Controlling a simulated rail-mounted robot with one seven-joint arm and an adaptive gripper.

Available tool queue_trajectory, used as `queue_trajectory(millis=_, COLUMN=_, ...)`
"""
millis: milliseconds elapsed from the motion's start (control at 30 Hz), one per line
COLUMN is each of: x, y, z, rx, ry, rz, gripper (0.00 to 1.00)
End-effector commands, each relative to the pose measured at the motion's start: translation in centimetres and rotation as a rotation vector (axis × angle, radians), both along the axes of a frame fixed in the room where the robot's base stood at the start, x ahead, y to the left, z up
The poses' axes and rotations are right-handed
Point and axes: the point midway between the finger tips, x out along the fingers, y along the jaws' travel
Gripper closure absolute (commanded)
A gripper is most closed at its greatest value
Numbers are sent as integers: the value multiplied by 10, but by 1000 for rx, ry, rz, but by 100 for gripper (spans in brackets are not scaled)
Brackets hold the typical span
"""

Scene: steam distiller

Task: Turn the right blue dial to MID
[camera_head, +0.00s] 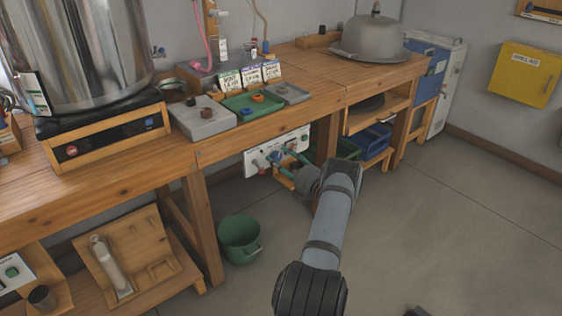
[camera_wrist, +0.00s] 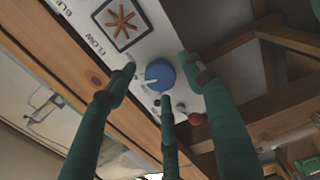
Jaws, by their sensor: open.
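A blue dial (camera_wrist: 160,74) with a pale pointer mark sits on a white panel (camera_wrist: 72,12) in the wrist view, beside the word FLOW. The small lettering around the dial is too blurred to read. My gripper (camera_wrist: 157,70) has green fingers spread around the dial, with the dial showing in the gap between them. I cannot tell whether any finger touches it. In the head view my gripper (camera_head: 284,164) is at the white panel (camera_head: 255,163) under the table edge, and my wrist and fingers hide part of that panel.
A red knob (camera_wrist: 195,116) is close to the right finger. The wooden tabletop (camera_head: 345,88) overhangs the panel. A green bucket (camera_head: 239,238) stands on the floor to the left, and blue and green bins are on the shelf behind.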

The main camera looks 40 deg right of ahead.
Motion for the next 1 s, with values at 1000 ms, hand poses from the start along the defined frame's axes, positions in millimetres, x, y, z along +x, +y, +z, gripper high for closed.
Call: queue_trajectory(millis=1000, x=-120, y=-2, z=0, rx=0, ry=0, rz=-1, gripper=48)
